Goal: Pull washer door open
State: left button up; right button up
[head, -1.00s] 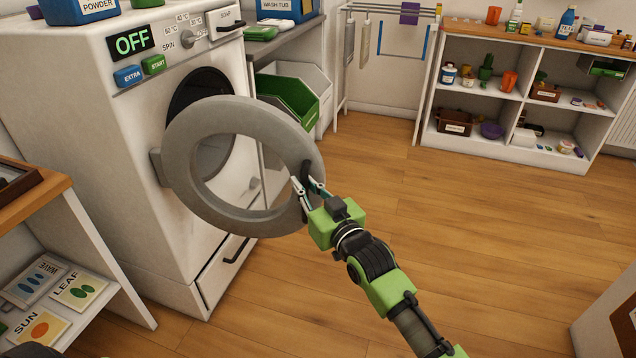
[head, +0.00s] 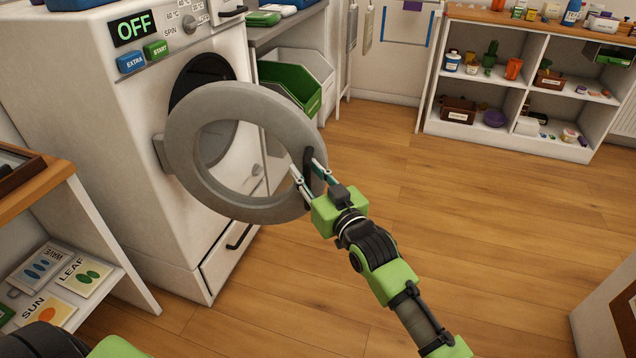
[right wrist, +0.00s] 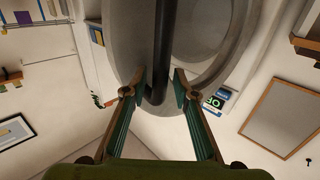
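The washer (head: 135,170) stands at the left with its display reading OFF. Its round grey door (head: 190,180) is swung well out from the dark drum opening (head: 205,75), attached at the left side. The dark door handle (head: 309,165) is on the ring's free right edge. My right gripper (head: 308,167) is open, its two fingers on either side of the handle. In the right wrist view the dark handle bar (right wrist: 160,75) runs between the spread fingers (right wrist: 158,85), with small gaps beside it. My left gripper is not in view; only a part of my left arm shows at the bottom left.
A shelf with picture cards (head: 80,277) stands at the left front. A green bin (head: 290,85) sits right of the washer. A white cube shelf (head: 520,85) stands at the back right. The wooden floor (head: 450,210) in the middle is clear.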

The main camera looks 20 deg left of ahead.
jog(key=v, duration=1.1)
jog(key=shift+s+d, duration=0.2)
jog(key=shift+d, duration=0.15)
